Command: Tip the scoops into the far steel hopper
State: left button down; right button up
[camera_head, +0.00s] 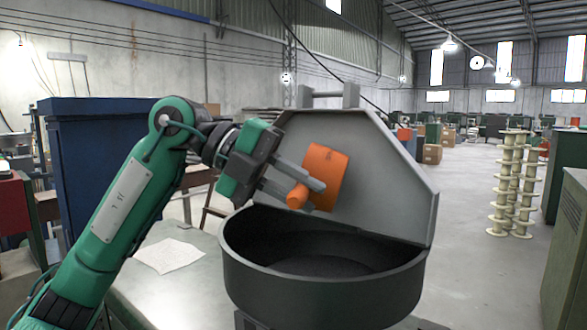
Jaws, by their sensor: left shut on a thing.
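The dark steel hopper (325,290) stands in front of me, round and open at the top. Its grey lid (390,175) is raised at the back and right. My left gripper (308,191) is shut on an orange scoop (327,167), gripping it near its handle. The scoop is tilted and held above the hopper's opening, in front of the lid. Dark material shows low inside the hopper. Whether the scoop holds anything is hidden. My right gripper is out of view.
The hopper stands by a grey-green tabletop (185,290) with a sheet of paper (168,255) on it. A blue cabinet (90,170) stands behind my left arm. Stacked pale spools (503,185) stand on the floor at the right. Open floor lies beyond the hopper.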

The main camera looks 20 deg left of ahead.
pick_arm(q)
jog(key=r+y+p, duration=0.1)
jog(key=y+p, duration=0.1)
jog(key=p, duration=0.2)
jog(key=d+r+y+p, duration=0.1)
jog(key=y+p, duration=0.1)
jog(key=p, duration=0.2)
jog(key=d+r+y+p, duration=0.1)
jog(key=y+p, duration=0.2)
jog(key=p, duration=0.1)
jog(key=shift+d+r+g, duration=0.1)
jog(key=shift+d+g, duration=0.1)
jog(key=shift+g, duration=0.1)
jog(key=y+p, duration=0.1)
jog(key=f+y+p, duration=0.1)
jog(key=y, duration=0.1)
jog(key=y+p, duration=0.1)
jog(key=y, duration=0.1)
jog(key=shift+d+f+m, duration=0.25)
jog(key=shift+d+m, duration=0.05)
jog(key=shift+d, duration=0.05)
jog(key=r+y, duration=0.1)
jog(key=y, duration=0.2)
jog(key=shift+r+p, duration=0.15)
jog(key=shift+p, duration=0.2)
jog(key=shift+r, duration=0.7)
